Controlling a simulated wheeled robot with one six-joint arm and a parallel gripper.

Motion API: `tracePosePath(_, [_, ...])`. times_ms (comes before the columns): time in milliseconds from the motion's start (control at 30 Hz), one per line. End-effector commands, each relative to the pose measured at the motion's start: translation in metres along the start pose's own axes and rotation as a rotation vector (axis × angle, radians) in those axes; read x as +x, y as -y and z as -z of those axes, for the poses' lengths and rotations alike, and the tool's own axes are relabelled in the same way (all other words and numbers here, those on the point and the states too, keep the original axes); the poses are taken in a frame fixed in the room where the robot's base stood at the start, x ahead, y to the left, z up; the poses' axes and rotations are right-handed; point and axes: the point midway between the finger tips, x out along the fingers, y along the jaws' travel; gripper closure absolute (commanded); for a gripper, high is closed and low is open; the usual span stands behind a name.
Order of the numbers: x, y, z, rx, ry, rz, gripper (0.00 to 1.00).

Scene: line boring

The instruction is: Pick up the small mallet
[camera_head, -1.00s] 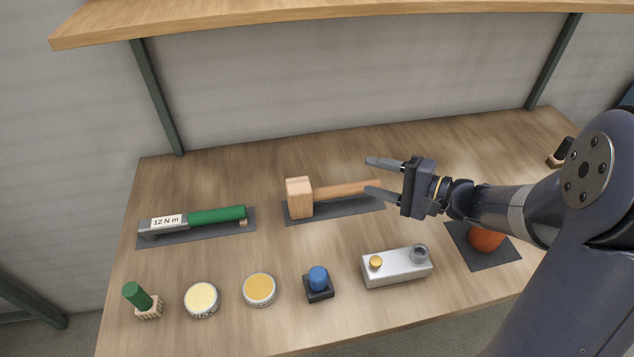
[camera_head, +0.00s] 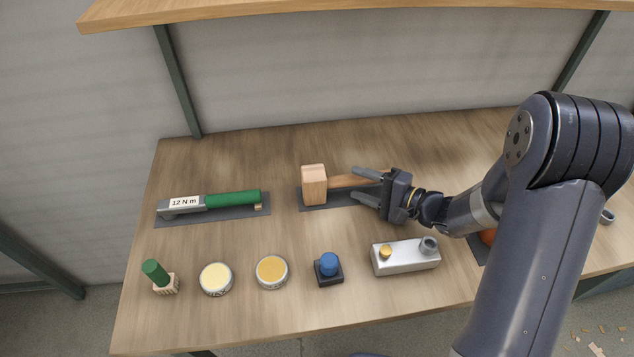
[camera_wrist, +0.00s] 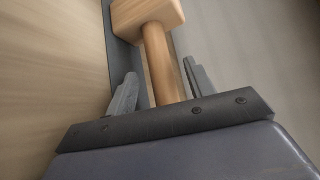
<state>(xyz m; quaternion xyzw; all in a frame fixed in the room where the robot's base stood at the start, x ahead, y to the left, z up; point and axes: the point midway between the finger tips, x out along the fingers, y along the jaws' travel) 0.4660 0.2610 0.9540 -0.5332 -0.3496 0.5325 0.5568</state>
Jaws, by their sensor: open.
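The small wooden mallet (camera_head: 315,185) lies on a dark mat (camera_head: 312,204) near the middle of the bench, its block head to the left and its handle pointing right. My gripper (camera_head: 361,183) is open at the handle, with one finger on the far side and one on the near side in the head view. In the wrist view the mallet handle (camera_wrist: 160,62) runs between the two open fingers (camera_wrist: 160,85), with gaps beside it. The mallet head lies beyond the fingertips. My gripper hides the handle's end in the head view.
A green-handled torque wrench (camera_head: 225,199) lies on a mat to the left. Along the front stand a green-topped brush (camera_head: 154,272), two round tins (camera_head: 216,279), a blue-topped item (camera_head: 329,265) and a silver block (camera_head: 405,258). A shelf (camera_head: 350,12) overhangs the back.

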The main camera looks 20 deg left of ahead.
Motion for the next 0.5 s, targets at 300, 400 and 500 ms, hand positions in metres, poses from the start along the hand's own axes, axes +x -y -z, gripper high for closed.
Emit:
tracePosePath(300, [0.019,0.0,0.0,0.0,-0.001,0.0,0.49])
tracePosePath(400, [0.019,0.0,0.0,0.0,0.0,0.0,0.49])
tracePosePath(500, [0.019,0.0,0.0,0.0,0.0,0.0,0.57])
